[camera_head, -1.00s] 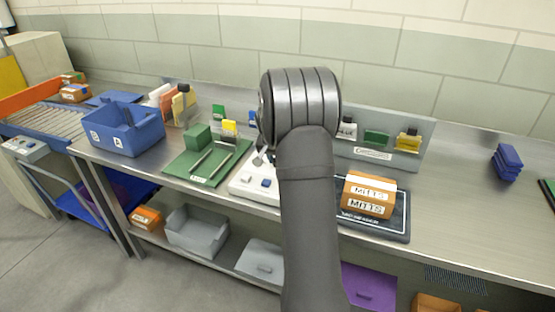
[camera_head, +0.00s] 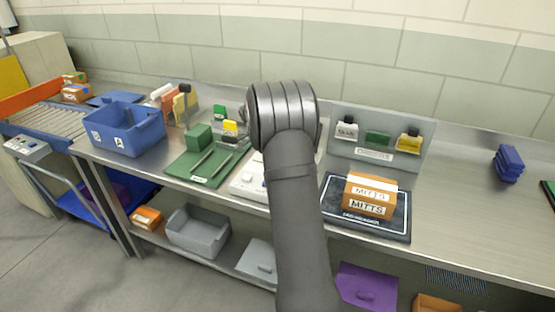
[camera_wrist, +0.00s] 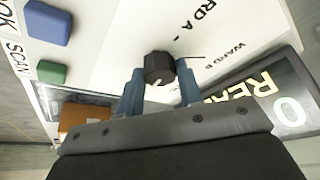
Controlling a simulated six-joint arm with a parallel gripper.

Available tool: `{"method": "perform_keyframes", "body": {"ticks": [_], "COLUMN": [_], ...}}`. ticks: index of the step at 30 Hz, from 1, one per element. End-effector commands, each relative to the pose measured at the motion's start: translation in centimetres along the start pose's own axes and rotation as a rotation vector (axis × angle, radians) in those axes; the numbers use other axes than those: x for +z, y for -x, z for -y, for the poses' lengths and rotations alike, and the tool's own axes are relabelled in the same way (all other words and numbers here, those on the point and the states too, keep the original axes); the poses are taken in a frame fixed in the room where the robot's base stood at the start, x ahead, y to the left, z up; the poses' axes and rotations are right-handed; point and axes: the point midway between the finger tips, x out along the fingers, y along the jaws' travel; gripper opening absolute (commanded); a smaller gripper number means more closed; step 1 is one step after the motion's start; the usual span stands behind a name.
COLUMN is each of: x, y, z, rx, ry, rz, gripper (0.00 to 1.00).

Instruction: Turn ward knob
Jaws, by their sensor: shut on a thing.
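The ward knob (camera_wrist: 158,67) is a dark, faceted knob on a white panel (camera_wrist: 120,45) in the wrist view. The panel carries the printed labels WARD A and WARD B near the knob. The two blue fingers of my gripper (camera_wrist: 160,78) stand on either side of the knob and are shut on it. In the head view the white panel (camera_head: 247,180) is partly covered by my arm. The knob and my gripper's fingers are hidden there.

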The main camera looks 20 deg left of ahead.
Motion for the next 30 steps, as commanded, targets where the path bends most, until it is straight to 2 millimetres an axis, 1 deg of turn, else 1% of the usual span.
{"method": "perform_keyframes", "body": {"ticks": [9, 21, 22, 24, 25, 30], "x": [0.12, 0.11, 0.11, 0.09, 0.09, 0.05], "y": [-0.05, -0.06, -0.06, -0.05, -0.05, -0.03], "z": [0.06, 0.04, 0.04, 0.04, 0.04, 0.05], "rx": [0.028, 0.031, 0.031, 0.031, 0.03, 0.03], "ry": [-0.067, -0.072, -0.072, -0.071, -0.071, -0.071], "rz": [0.002, 0.002, 0.002, 0.002, 0.002, 0.001], "gripper": [0.1, 0.11, 0.37, 0.51, 0.55, 0.55]}}
